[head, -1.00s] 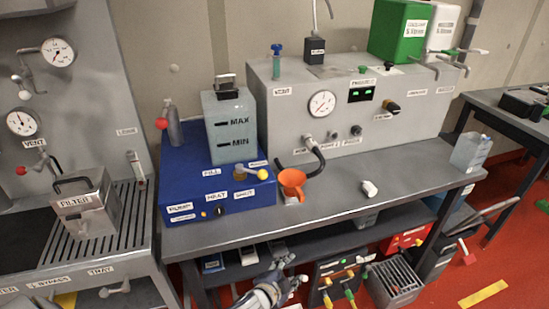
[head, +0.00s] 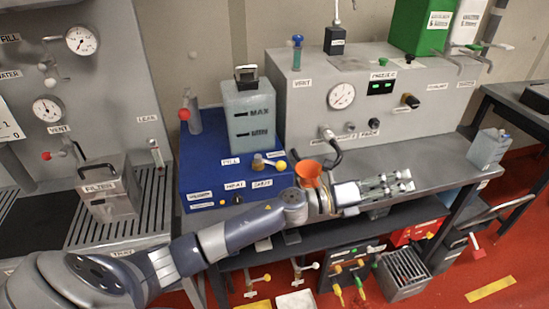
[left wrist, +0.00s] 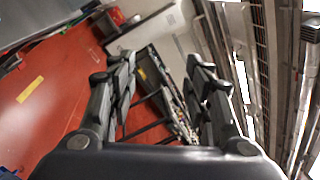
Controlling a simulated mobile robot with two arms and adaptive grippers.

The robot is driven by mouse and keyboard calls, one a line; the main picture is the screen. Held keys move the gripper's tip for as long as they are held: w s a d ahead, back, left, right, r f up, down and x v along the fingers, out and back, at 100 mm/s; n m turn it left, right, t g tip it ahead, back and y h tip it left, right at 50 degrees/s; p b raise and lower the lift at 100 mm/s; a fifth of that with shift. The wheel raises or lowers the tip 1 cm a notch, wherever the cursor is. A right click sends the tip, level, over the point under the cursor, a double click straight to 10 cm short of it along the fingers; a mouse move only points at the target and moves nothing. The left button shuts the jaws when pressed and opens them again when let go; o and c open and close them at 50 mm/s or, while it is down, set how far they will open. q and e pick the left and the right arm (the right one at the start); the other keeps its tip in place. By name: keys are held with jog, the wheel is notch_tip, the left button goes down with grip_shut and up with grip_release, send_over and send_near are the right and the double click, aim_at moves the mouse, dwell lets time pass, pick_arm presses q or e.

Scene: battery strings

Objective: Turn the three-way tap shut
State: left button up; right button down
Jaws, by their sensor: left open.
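The tap (head: 258,162) is a small brass body on top of the blue box (head: 200,165). Its lever ends in a yellow knob (head: 281,166) and points right. A FILL label (head: 231,161) lies left of the tap and a SHUT label (head: 262,184) is on the box below it. Another label at the right is too small to read. My left gripper (head: 407,181) is open and empty, pointing right over the front of the bench, well to the right of the tap. In the left wrist view, its fingers (left wrist: 164,75) are spread with nothing between them. My right gripper is not in view.
An orange funnel (head: 308,171) stands close behind my left wrist. A translucent tank (head: 248,115) with MAX and MIN marks stands behind the tap. A grey gauge panel (head: 320,125) is at the back. A clear container (head: 489,148) stands at the bench's right end.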

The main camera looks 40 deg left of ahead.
pick_arm(q)
jog(key=d+r+m+g+h, duration=0.1)
jog(key=m+g, duration=0.2)
jog(key=m, duration=0.3)
jog(key=m+g+y+p, duration=0.3)
jog(key=m+g+y, duration=0.5)
jog(key=m+y, duration=0.6)
send_near(275, 163)
jog(key=shift+n+y, duration=0.8)
jog(key=f+p, duration=0.1)
jog(key=f, duration=0.1)
jog(key=w+f, duration=0.1)
jog(key=f, duration=0.1)
jog(key=d+f+p, duration=0.1)
jog(key=f, duration=0.2)
jog(key=shift+w+f+p, duration=0.15)
jog(key=shift+w+p, duration=0.1)
jog(key=shift+p, duration=0.05)
jog(key=shift+w+f, duration=0.1)
jog(key=shift+f, duration=0.55)
grip_shut()
